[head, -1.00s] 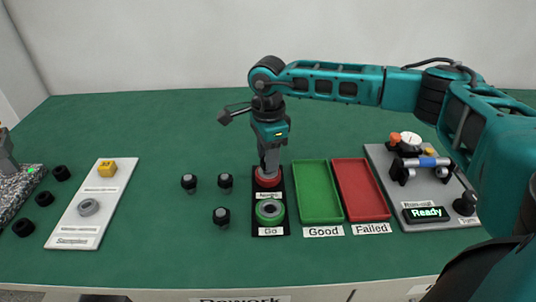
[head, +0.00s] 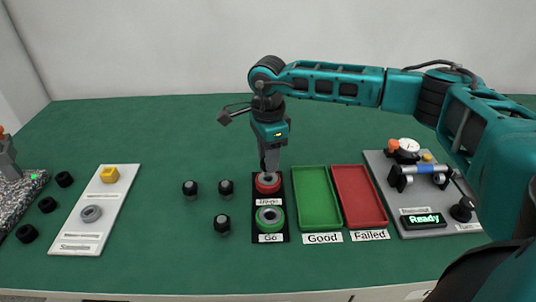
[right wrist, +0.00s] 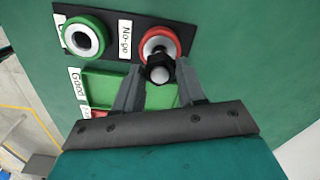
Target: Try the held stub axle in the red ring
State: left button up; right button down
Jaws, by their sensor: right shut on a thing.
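My right gripper (head: 270,168) is just above the red ring (head: 267,184), which sits at the back of a black plate with a No-go label. In the right wrist view the gripper (right wrist: 160,85) is shut on the stub axle (right wrist: 160,68), with its black collar and grey end between the fingertips. The red ring (right wrist: 172,36) shows just beyond the axle there. The axle overlaps the ring's opening in that view; I cannot tell whether its tip is in the bore. My left gripper is not in view.
A green ring (head: 270,219) is in front of the red one. A green Good tray (head: 317,198) and a red Failed tray (head: 360,196) lie to the right, then a gauge on a grey plate (head: 420,222). Several dark parts (head: 222,224) stand to the left.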

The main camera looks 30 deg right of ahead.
jog(key=shift+r+p, duration=1.4)
jog(key=shift+r, duration=0.6)
